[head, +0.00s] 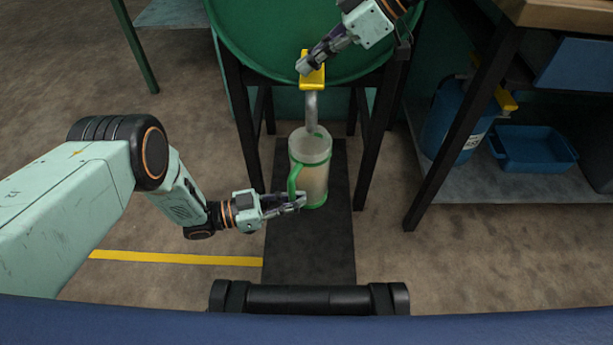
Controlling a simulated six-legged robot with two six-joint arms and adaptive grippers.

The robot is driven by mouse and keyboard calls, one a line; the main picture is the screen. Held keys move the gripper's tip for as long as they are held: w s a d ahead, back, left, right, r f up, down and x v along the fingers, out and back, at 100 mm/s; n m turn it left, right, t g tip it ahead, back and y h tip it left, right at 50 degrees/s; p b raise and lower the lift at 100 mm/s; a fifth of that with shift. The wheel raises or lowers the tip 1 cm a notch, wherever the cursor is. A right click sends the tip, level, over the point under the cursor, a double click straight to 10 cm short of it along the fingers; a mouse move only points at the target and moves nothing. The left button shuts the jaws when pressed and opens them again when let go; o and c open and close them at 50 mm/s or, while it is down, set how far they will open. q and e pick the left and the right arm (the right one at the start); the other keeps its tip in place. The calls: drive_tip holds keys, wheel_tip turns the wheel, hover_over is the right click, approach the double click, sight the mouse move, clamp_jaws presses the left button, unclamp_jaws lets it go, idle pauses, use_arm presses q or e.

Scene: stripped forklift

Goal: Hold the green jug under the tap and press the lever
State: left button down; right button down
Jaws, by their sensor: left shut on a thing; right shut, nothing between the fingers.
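The green jug (314,178) is a pale, see-through cylinder with green bands and a green handle on its left side. My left gripper (298,201) is shut on the jug's handle and holds the jug upright below the tap. The grey tap spout (311,106) points down to the jug's open top. The yellow lever (313,72) sits above the spout on the green drum (275,45). My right gripper (303,68) is shut and empty, with its fingertips at the lever's upper part; I cannot tell if they press it.
The drum rests on a dark-legged stand (375,140). A dark mat (305,245) lies on the floor below. On the right, a bench shelf (540,190) holds a blue canister (450,125) and a blue bin (535,150). Open floor is at the left.

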use_arm(q)
drive_tip(key=shift+r, duration=0.1)
use_arm(e)
drive_tip(key=shift+f, duration=1.4)
drive_tip(key=shift+r, duration=2.7)
